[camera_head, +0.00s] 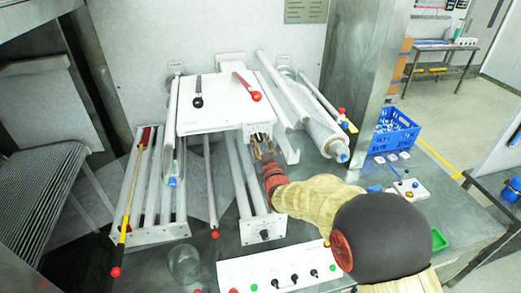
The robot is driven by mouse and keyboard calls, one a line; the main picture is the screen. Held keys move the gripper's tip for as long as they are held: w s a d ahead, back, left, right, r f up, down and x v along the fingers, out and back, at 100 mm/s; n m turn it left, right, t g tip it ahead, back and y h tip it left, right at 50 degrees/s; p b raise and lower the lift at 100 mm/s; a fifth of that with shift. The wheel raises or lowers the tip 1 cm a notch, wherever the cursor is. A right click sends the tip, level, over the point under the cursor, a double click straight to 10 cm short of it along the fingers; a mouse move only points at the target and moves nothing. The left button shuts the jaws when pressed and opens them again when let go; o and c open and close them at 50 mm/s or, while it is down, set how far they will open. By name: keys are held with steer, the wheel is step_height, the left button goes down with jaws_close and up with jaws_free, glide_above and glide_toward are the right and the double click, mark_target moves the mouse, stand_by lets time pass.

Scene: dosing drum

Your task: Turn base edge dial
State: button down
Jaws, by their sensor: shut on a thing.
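A white machine housing (215,108) stands at the middle back, with a black-handled lever and a red-handled lever on its top. My arm reaches in from the lower right. My gripper (259,147) is at the lower right front edge of the housing, by a small dark opening. It is shut on a small part there. The part is mostly hidden between the fingers, and I cannot tell whether it is the base edge dial. A black knob (264,235) sits apart from my gripper, on the front end face of the white base rail.
A white panel (275,272) with several knobs and buttons lies in front. A glass jar (184,262) stands left of it. Long rods with red and blue ends flank the housing. A blue crate (395,132) and a small white switch box (411,190) are at the right.

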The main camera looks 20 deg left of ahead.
steer(key=shift+f+n+b, duration=0.15)
steer(key=shift+n+b, duration=1.05)
steer(key=shift+b, duration=0.65)
steer(key=shift+n, duration=0.3)
steer(key=c, duration=1.5)
jaws_free()
steer(key=shift+s, duration=0.1)
steer(key=v, duration=1.2)
steer(key=shift+a, duration=0.1)
